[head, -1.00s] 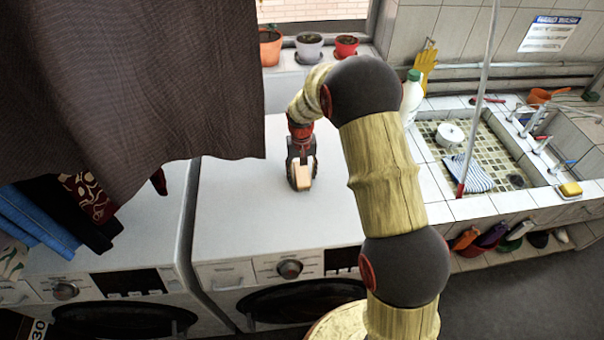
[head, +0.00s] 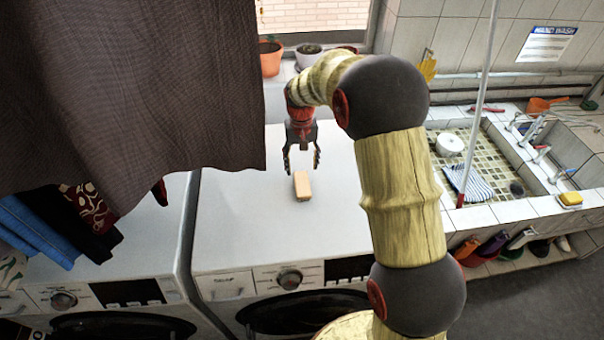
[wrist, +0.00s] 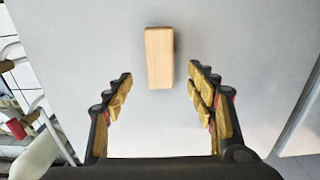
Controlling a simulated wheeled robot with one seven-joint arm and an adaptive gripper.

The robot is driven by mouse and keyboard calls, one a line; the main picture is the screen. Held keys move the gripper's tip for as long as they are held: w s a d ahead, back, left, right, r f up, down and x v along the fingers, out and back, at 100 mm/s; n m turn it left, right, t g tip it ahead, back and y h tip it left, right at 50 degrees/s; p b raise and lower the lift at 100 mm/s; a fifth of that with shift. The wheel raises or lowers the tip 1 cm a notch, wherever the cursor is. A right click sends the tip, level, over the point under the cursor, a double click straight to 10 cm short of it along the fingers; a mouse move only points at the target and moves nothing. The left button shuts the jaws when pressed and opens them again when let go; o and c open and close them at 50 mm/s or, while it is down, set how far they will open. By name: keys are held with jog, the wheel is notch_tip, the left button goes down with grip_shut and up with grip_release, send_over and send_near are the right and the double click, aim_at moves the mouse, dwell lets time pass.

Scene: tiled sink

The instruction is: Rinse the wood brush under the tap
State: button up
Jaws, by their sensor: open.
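The wood brush (head: 302,186) shows as a small pale wooden block lying on the white top of the right-hand washing machine. My gripper (head: 302,160) is open and empty just behind and above it in the head view. In the wrist view the brush (wrist: 159,57) lies beyond the open fingertips (wrist: 160,72), roughly centred between them and touching neither. Its bristles, if any, are hidden. The tiled sink (head: 490,140) is at the right. A tap (head: 541,152) stands at its right side; whether water runs cannot be told.
A dark cloth (head: 130,90) hangs at the left. Flower pots (head: 270,57) stand on the windowsill. A pale pole with a red end (head: 478,110), a striped cloth (head: 470,182) and a white round item (head: 450,144) are at the sink. A yellow sponge (head: 570,199) lies on its front edge.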

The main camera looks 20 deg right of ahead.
jog(key=s+a+r+n+t, duration=0.1)
jog(key=s+r, duration=0.6)
jog(key=r, duration=0.2)
jog(key=s+a+r+t, duration=0.1)
jog(key=s+r+t, duration=0.1)
jog(key=s+r, duration=0.6)
jog(key=s+a+r+n+t, duration=0.1)
jog(key=s+r, duration=0.3)
jog(key=s, duration=1.5)
jog(key=shift+a+t, duration=0.2)
jog(key=shift+t, duration=0.6)
jog(key=shift+w, duration=0.1)
jog(key=shift+c, duration=0.5)
